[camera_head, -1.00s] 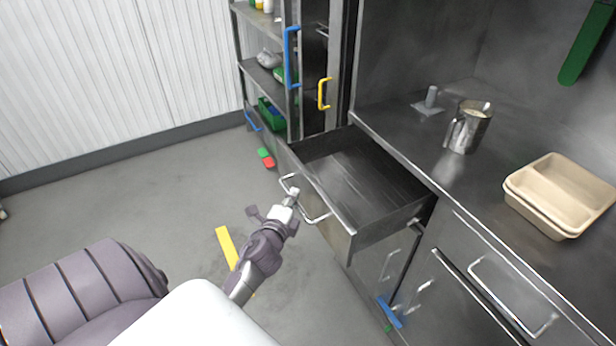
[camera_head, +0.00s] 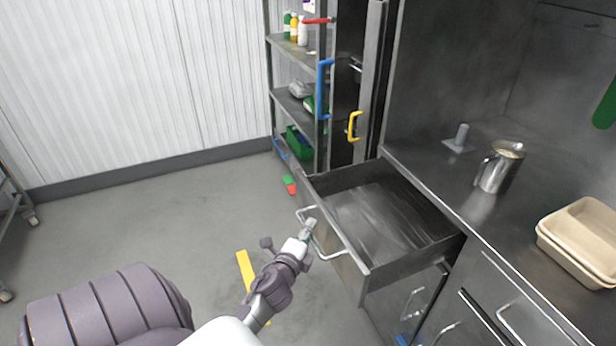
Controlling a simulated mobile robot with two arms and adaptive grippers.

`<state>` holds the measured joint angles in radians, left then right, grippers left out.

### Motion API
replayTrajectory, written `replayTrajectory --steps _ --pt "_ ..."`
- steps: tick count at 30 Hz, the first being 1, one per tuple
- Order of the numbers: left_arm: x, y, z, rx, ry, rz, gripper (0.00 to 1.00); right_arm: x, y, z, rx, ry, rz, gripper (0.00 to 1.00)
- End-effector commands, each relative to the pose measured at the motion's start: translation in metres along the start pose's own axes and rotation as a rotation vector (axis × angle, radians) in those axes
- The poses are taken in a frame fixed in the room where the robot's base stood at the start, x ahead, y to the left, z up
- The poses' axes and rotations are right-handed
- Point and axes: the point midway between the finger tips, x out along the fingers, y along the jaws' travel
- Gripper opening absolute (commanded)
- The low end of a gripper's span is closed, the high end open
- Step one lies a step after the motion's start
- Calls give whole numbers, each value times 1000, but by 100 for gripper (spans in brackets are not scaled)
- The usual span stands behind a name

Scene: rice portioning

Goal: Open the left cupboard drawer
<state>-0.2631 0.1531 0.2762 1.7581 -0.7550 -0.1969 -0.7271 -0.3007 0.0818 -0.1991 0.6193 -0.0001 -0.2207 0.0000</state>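The left cupboard drawer (camera_head: 377,222) stands pulled out from the dark metal cupboard, and its inside looks empty. Its silver bar handle (camera_head: 333,256) runs along the front panel. My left gripper (camera_head: 307,228) is at the handle, near its left half, with the fingertips at the bar. The fingers look close together, but whether they are closed around the bar is too small to tell. My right gripper is not in view.
A metal jug (camera_head: 499,167) and beige trays (camera_head: 584,238) stand on the counter (camera_head: 428,172). A shelf unit with bottles (camera_head: 296,28) stands behind, beside a blue handle (camera_head: 323,90) and a yellow handle (camera_head: 354,126).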

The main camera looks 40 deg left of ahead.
Motion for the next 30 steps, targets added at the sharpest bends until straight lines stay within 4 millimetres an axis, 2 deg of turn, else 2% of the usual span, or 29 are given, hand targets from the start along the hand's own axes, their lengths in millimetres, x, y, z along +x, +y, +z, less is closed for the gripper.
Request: replayTrajectory --steps 7,21,25,30 --pt "-9 0 0 -1 0 1 37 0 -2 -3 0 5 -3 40" --pt "-100 1 0 -1 -2 2 37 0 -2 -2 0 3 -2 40" --pt "-114 1 0 -2 0 1 37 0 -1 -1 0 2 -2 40" --pt "-120 0 0 0 0 0 37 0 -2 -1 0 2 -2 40"
